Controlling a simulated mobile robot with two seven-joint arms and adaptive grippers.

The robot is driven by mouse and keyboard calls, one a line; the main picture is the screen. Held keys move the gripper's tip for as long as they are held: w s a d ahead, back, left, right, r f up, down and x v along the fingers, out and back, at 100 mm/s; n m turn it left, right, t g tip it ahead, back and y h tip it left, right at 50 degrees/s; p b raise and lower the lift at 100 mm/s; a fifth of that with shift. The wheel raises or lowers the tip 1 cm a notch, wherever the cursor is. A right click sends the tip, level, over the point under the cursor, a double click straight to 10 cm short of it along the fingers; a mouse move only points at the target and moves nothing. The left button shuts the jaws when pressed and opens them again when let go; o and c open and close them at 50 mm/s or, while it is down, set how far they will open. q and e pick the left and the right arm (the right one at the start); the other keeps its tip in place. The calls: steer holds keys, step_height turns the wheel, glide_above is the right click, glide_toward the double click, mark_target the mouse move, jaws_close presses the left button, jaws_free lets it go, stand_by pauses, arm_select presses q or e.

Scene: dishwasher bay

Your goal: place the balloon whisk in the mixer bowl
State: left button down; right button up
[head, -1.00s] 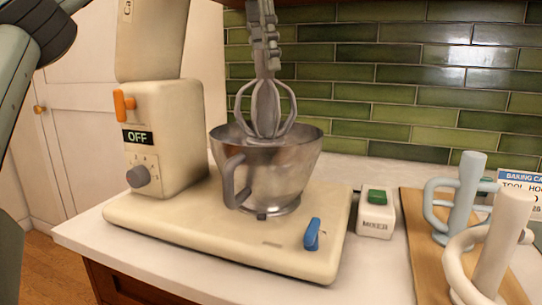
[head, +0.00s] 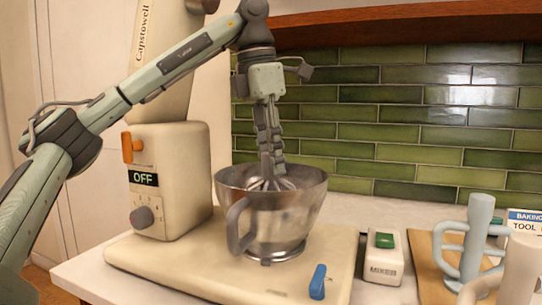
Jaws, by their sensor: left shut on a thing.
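The balloon whisk (head: 270,183) is a grey wire whisk, now mostly hidden inside the mixer bowl. The mixer bowl (head: 285,222) is a shiny steel bowl with a side handle, standing on the mixer's cream base (head: 190,262). My left gripper (head: 270,147) points straight down just above the bowl's opening and is shut on the whisk. The lower whisk loops lie below the bowl's rim; whether they touch the bowl's floor is hidden. My right gripper is not in view.
The mixer column (head: 172,180) reads OFF, with its head tilted up behind my arm. A blue lever (head: 318,282) sits on the base. A white switch box (head: 385,257) with a green button stands right. A wooden board (head: 432,285) holds pale attachments (head: 474,240).

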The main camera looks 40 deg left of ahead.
mark_target(262, 180)
arm_select(q)
steer(key=c, duration=1.2)
jaws_free()
steer(key=shift+f, duration=0.1)
steer(key=r, duration=0.4)
steer(key=s+r, duration=0.1)
steer(key=r, duration=0.3)
steer(key=a+r, duration=0.1)
steer(key=r, duration=0.3)
steer(key=shift+s, duration=0.25)
